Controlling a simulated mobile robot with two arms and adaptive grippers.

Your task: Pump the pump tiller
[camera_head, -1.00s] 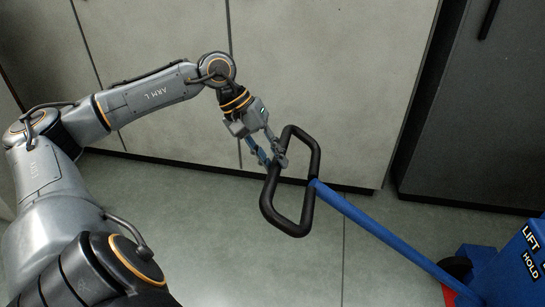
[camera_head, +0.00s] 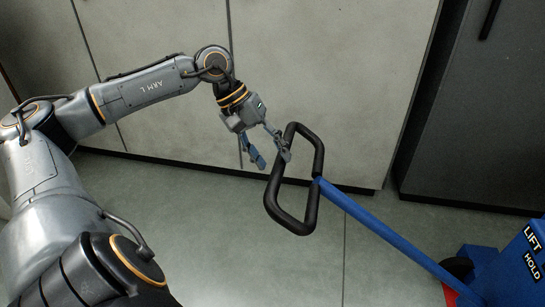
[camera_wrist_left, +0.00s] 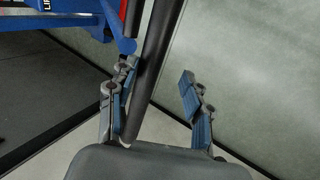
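The pump tiller is a blue bar (camera_head: 375,229) with a black loop handle (camera_head: 291,227). It slopes up and left from a blue carrier body (camera_head: 490,280) at the lower right. My left gripper (camera_head: 270,157) is open at the upper left side of the loop, with one finger right by the bar and the other out to the left. In the left wrist view, the dark handle bar (camera_wrist_left: 156,62) runs close beside the left finger of my gripper (camera_wrist_left: 158,92), and a gap lies between it and the right finger. Contact is unclear. My right gripper is not in view.
A pale cabinet wall (camera_head: 330,80) stands behind the handle, and a dark cabinet (camera_head: 480,120) is at the right. The grey floor (camera_head: 220,220) around the handle is clear. The carrier bears LIFT and HOLD labels.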

